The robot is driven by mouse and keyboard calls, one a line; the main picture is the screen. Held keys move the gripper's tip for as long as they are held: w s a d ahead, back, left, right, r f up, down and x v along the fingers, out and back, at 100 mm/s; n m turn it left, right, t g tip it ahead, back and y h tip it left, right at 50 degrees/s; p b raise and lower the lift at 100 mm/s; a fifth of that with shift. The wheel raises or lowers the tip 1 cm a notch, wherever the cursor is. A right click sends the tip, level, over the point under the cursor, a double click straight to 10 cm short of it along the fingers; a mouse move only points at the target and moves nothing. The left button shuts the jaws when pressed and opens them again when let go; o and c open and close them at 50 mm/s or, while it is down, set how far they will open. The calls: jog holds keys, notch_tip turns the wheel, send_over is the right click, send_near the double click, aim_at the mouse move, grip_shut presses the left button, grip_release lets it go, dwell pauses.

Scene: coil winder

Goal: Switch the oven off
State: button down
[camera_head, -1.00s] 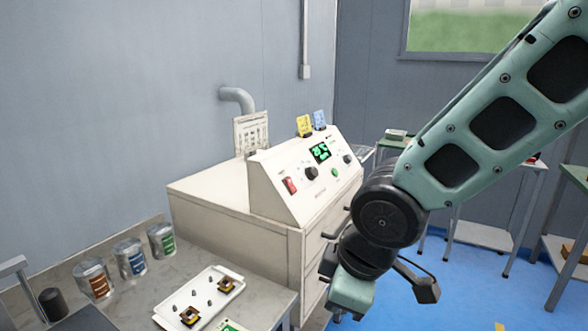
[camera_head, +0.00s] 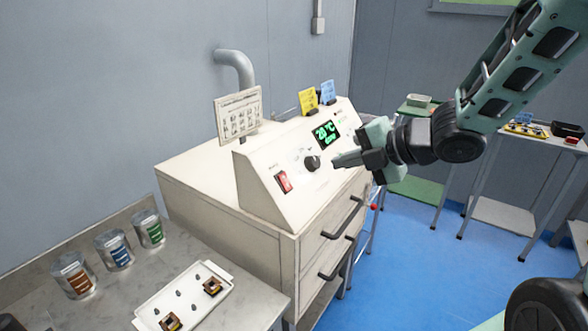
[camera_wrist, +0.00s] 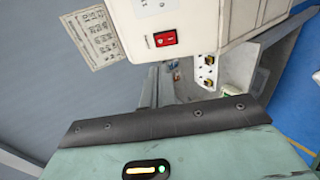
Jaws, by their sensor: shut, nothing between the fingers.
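The oven (camera_head: 200,205) is a cream cabinet with a sloped control panel on top. The panel carries a red rocker switch (camera_head: 283,182) at its left end, a black knob (camera_head: 312,163) and a green lit display (camera_head: 326,135). The red switch also shows in the wrist view (camera_wrist: 165,39). My gripper (camera_head: 336,162) is shut and empty. Its tip points left across the panel front, near the knob and to the right of the switch. In the head view my gripper covers the right part of the panel. The fingertips do not show clearly in the wrist view.
Drawer handles (camera_head: 343,218) stick out from the oven front. A white tray (camera_head: 225,299) and several cans (camera_head: 114,250) stand on the bench at the left. Yellow and blue cards (camera_head: 308,101) stand on the panel top.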

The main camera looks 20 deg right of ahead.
jog(key=p, duration=0.6)
send_near(284, 174)
jog(key=x, duration=0.6)
jog(key=shift+f, duration=0.25)
jog(key=shift+w+a+f, duration=0.15)
jog(key=shift+w+f, duration=0.05)
jog(key=shift+w+a+f+b, duration=0.1)
jog(key=shift+f+b, duration=0.1)
jog(key=shift+b, duration=0.25)
jog(key=shift+r, duration=0.35)
